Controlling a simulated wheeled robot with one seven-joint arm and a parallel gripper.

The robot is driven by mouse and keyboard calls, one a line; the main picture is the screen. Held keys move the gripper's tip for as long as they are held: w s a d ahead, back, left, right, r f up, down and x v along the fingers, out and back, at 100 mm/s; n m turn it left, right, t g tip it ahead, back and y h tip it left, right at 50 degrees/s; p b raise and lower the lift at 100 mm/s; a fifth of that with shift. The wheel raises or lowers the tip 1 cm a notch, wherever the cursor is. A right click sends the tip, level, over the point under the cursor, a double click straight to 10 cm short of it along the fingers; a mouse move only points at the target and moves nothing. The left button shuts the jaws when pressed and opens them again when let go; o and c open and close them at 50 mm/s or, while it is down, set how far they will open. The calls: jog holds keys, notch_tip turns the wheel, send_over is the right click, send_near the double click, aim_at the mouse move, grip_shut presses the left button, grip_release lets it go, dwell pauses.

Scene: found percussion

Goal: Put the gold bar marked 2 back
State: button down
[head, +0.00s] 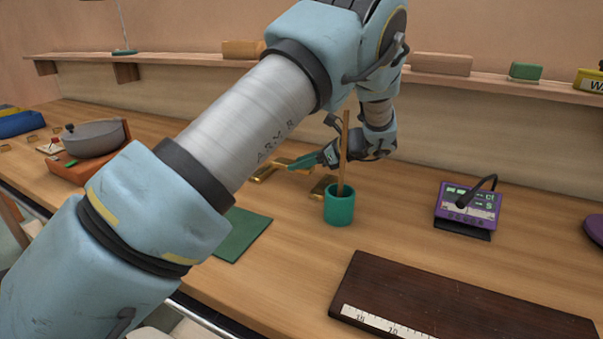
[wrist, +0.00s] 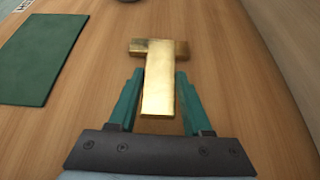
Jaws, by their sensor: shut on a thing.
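My gripper (wrist: 158,76) has its two green fingers on either side of a long gold bar (wrist: 158,95), shut on it. In the head view my gripper (head: 285,164) is low over the bench behind the green cup. A second gold piece (wrist: 138,45) lies crosswise at the bar's far end, making a T shape. I cannot tell whether they touch. Gold also shows by the fingertips in the head view (head: 264,173). Another gold bar (head: 320,187) lies beside the cup, partly hidden. No number is readable on any bar.
A green cup (head: 340,208) holding an upright wooden stick (head: 344,150) stands close to my gripper. A green mat (head: 243,235) lies in front. A purple device (head: 468,207) is to the right, a dark board (head: 440,300) at the front, a grey pan (head: 94,138) at left.

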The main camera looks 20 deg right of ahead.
aim_at(312, 172)
jog(key=shift+f+p, duration=0.45)
jog(key=shift+f, duration=1.4)
jog(key=shift+f, duration=0.2)
jog(key=shift+c, duration=1.7)
grip_release()
jog(key=shift+r, duration=0.2)
jog(key=shift+s+d+r, duration=0.1)
jog(key=shift+s+d, duration=0.1)
jog(key=shift+s, duration=0.1)
jog(key=b+v, duration=0.3)
jog(key=v, duration=0.8)
jog(key=shift+s+r, duration=0.1)
